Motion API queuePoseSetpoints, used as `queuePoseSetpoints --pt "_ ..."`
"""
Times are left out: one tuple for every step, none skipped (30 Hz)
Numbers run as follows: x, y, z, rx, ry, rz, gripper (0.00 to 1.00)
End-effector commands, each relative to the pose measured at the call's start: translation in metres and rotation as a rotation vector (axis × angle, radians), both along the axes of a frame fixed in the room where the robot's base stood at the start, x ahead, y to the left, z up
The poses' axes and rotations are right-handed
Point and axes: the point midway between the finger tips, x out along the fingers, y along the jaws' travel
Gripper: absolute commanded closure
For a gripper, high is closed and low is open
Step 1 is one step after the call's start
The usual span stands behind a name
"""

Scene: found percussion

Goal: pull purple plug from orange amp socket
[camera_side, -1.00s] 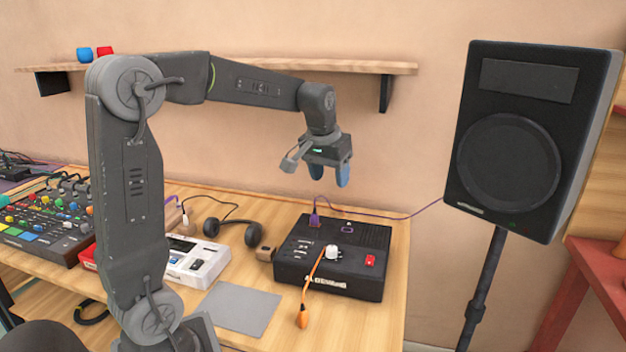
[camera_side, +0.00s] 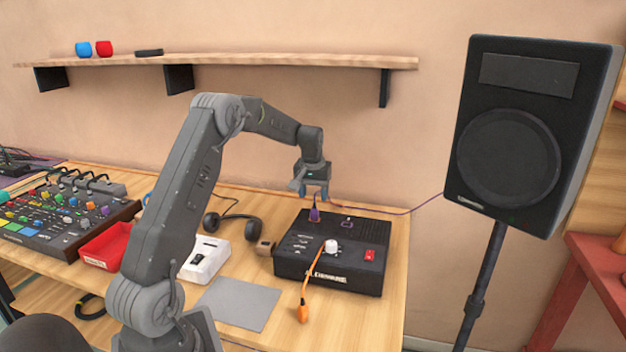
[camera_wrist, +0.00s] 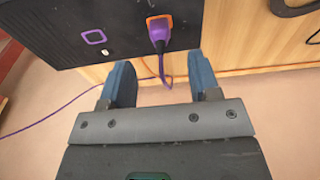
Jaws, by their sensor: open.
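The purple plug (camera_side: 314,213) stands upright in the top of the black amp box (camera_side: 350,277) near its back edge. In the wrist view the purple plug (camera_wrist: 158,32) sits in an orange-rimmed socket (camera_wrist: 150,20). A purple-rimmed socket (camera_wrist: 94,37) to its left is empty. My gripper (camera_side: 314,198) hangs just above the plug in the side view. In the wrist view my gripper (camera_wrist: 165,75) is open, with its blue fingers spread to either side of the plug's line and nothing held between them. I cannot tell whether a finger touches the plug.
An orange cable (camera_side: 317,275) with an orange plug (camera_side: 302,313) hangs over the amp's front near a white knob (camera_side: 331,246). A purple cable (camera_side: 395,211) runs behind to the speaker (camera_side: 530,130). Headphones (camera_side: 234,229), a white device (camera_side: 205,257) and a grey mat (camera_side: 237,303) lie left.

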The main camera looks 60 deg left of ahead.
Motion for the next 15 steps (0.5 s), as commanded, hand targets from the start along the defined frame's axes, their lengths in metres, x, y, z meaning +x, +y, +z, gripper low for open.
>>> queuePoseSetpoints --pt "0.0 0.001 -0.012 -0.003 0.004 0.0 0.44" --pt "0.001 0.001 -0.017 -0.001 0.003 0.0 0.44" --pt "0.001 0.002 -0.024 -0.001 0.003 0.0 0.44" --pt "0.002 0.002 -0.03 -0.003 0.003 0.0 0.44" --pt "0.003 0.003 -0.035 -0.001 0.001 0.0 0.44" --pt "0.003 0.003 -0.041 -0.002 0.002 0.0 0.44" --pt "0.003 0.004 -0.046 -0.002 0.002 0.0 0.44" --pt "0.004 0.004 -0.05 -0.001 0.001 0.0 0.44" --pt "0.004 0.005 -0.055 -0.001 0.001 0.0 0.44" --pt "0.005 0.005 -0.058 -0.001 0.001 0.0 0.44" --pt "0.005 0.005 -0.061 -0.001 0.001 0.0 0.44" --pt "0.006 0.006 -0.064 0.0 0.0 0.0 0.44" --pt "0.006 0.006 -0.066 0.0 0.0 0.0 0.44" --pt "0.006 0.006 -0.068 0.0 0.0 0.0 0.44" --pt "0.006 0.006 -0.07 0.0 0.0 0.0 0.44"
